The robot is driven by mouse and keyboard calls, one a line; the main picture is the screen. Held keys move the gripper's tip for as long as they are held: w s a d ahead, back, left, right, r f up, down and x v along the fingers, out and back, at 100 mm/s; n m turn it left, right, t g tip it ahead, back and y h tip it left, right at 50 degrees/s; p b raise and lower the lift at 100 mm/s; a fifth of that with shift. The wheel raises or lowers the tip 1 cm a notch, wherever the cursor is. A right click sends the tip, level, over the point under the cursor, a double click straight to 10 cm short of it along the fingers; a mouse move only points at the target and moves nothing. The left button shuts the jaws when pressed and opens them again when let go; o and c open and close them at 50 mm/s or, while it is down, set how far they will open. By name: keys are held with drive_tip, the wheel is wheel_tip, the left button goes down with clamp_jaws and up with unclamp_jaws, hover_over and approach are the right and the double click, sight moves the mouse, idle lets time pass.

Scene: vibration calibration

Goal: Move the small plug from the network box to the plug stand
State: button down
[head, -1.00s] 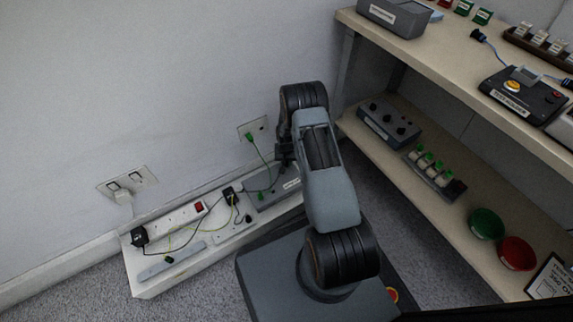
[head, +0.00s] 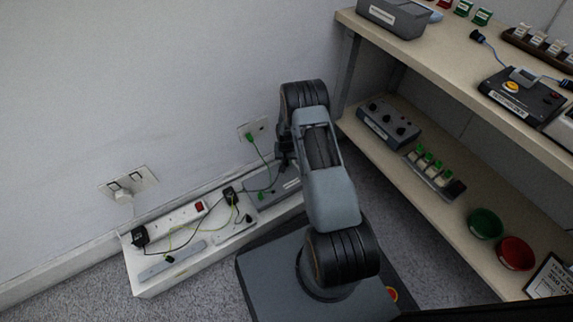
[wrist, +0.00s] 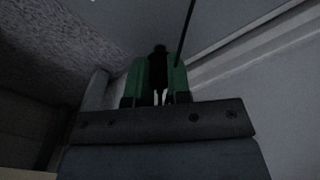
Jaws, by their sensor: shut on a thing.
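My gripper (wrist: 158,85) points down, and its two green-faced fingers are closed on a small dark plug (wrist: 158,60) in the wrist view. A thin dark cable runs up beside the right finger. In the head view my gripper (head: 284,158) is over the far right end of the low white bench, and my arm hides part of it. The grey network box (head: 282,187) lies on the bench just below the gripper; I cannot tell whether the plug touches it. A small grey stand-like piece (head: 226,234) with dark plugs is left of the box; I cannot tell if it is the plug stand.
A white power strip (head: 176,219) with a red switch and loose cables lie on the bench. A long grey bar (head: 172,262) is at its front left. A wall socket (head: 252,128) holds a green plug. A shelf unit (head: 455,85) stands at right.

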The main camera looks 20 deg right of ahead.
drive_tip(key=shift+r, duration=0.1)
drive_tip(key=shift+r+p, duration=1.15)
drive_tip(key=shift+r, duration=0.5)
wheel_tip(320, 180, up, 5)
drive_tip(key=p, duration=0.3)
drive_tip(key=shift+r+p, duration=0.1)
drive_tip(key=shift+p, duration=0.25)
drive_tip(key=shift+s+a, duration=0.15)
drive_tip(key=shift+a, duration=0.15)
drive_tip(key=s+a+p, duration=0.1)
drive_tip(key=s+a, duration=0.4)
drive_tip(key=a, duration=0.5)
drive_tip(key=s+a+p, duration=0.1)
drive_tip(key=s+a, duration=0.4)
drive_tip(key=a, duration=0.4)
drive_tip(key=s+a+p, duration=0.1)
drive_tip(key=s+a, duration=0.5)
drive_tip(key=a, duration=0.4)
drive_tip(key=b, duration=0.6)
hover_over(234, 229)
wheel_tip(234, 229, down, 8)
drive_tip(key=shift+f, duration=0.1)
drive_tip(key=shift+f+b, duration=1.25)
drive_tip(key=shift+f, duration=0.1)
drive_tip(key=shift+f+b, duration=0.55)
drive_tip(key=shift+f, duration=0.1)
